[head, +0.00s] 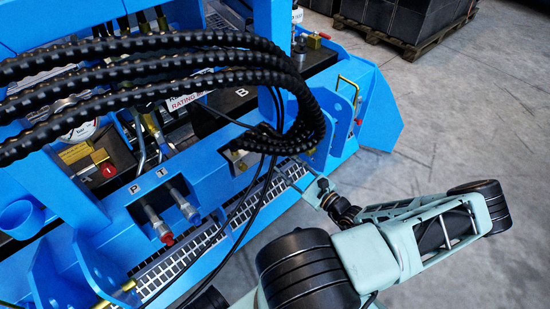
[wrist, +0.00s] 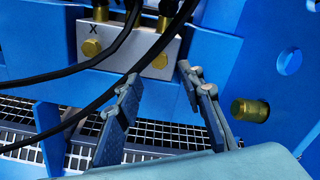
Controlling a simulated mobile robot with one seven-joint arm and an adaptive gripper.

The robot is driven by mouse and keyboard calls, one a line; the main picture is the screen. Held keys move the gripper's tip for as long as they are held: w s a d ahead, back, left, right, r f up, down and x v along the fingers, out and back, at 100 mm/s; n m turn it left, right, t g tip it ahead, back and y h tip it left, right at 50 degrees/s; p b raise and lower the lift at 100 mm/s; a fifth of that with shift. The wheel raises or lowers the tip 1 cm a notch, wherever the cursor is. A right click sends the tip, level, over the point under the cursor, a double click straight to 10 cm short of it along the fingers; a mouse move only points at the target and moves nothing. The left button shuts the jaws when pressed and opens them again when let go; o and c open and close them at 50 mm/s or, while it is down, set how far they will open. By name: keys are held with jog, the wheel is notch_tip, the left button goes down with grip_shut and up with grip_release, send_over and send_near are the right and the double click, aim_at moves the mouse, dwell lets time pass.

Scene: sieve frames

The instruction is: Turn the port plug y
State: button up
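In the wrist view a grey metal block (wrist: 122,48) carries two brass hex plugs on its front face. The left plug (wrist: 91,45) sits under the letter X. The right plug (wrist: 160,60) has no readable letter; a black hose crosses the block between them. My gripper (wrist: 160,76) is open, with its fingers apart and nothing between them. Its fingertips lie below and to either side of the right plug in the picture; whether they touch the block cannot be told. In the head view the block (head: 238,160) sits on the blue frame, and my gripper (head: 292,172) is to its right.
Black hoses (head: 262,185) hang down past the block. A metal grating (wrist: 165,135) lies below it. A brass cylindrical fitting (wrist: 250,110) sticks out from the blue panel at right. Large corrugated hoses (head: 200,60) arch above. Bare concrete floor (head: 450,110) is at the right.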

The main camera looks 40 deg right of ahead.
aim_at(270, 152)
jog(key=w, duration=0.2)
jog(key=w+b, duration=0.1)
jog(key=w, duration=0.2)
jog(key=shift+w+a, duration=0.25)
jog(key=shift+w, duration=0.1)
jog(key=shift+c, duration=0.7)
grip_shut()
